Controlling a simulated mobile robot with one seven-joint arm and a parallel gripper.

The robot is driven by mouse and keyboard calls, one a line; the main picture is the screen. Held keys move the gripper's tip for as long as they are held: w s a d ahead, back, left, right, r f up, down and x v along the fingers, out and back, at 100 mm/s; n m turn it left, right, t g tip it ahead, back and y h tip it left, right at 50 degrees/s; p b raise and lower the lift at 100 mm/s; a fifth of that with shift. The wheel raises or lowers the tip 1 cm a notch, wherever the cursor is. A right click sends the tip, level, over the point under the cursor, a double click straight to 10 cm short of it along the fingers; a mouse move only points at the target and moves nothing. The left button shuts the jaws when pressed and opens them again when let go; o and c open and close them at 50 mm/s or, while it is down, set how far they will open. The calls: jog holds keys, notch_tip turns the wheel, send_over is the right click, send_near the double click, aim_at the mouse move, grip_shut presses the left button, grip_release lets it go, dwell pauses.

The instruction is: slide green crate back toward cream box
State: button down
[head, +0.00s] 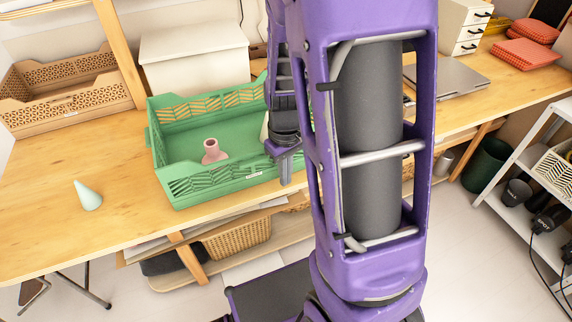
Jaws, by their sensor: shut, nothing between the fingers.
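The green crate (222,185) sits on the wooden table in front of the cream box (195,57). The crate's back side is close to the box; I cannot tell whether they touch. A small pinkish vase-like object (214,151) stands inside the crate, and a pale object shows partly at its right end. My gripper (286,181) is shut and empty, pointing down at the crate's front right corner. I cannot tell whether it touches the crate. My purple arm hides what lies right of the crate.
A pale green cone (87,196) stands on the table at left. A tan perforated crate (62,88) is at the back left beside a wooden post (119,50). A laptop (447,80) and red cloths (522,54) lie at right. The front left tabletop is mostly clear.

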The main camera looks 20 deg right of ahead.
jog(key=shift+w+a+r, duration=0.1)
jog(key=shift+w+a, duration=0.1)
jog(key=shift+w, duration=0.5)
jog(key=shift+w+a+r, duration=0.1)
jog(key=shift+w+a, duration=0.1)
jog(key=shift+w, duration=0.5)
jog(key=shift+w, duration=0.1)
jog(key=p, duration=0.2)
send_over(248, 138)
jog(key=s+a, duration=0.1)
jog(key=s, duration=0.5)
jog(key=shift+w+a+f, duration=0.1)
jog(key=shift+w+a, duration=0.1)
jog(key=shift+w, duration=0.05)
jog(key=shift+s, duration=0.15)
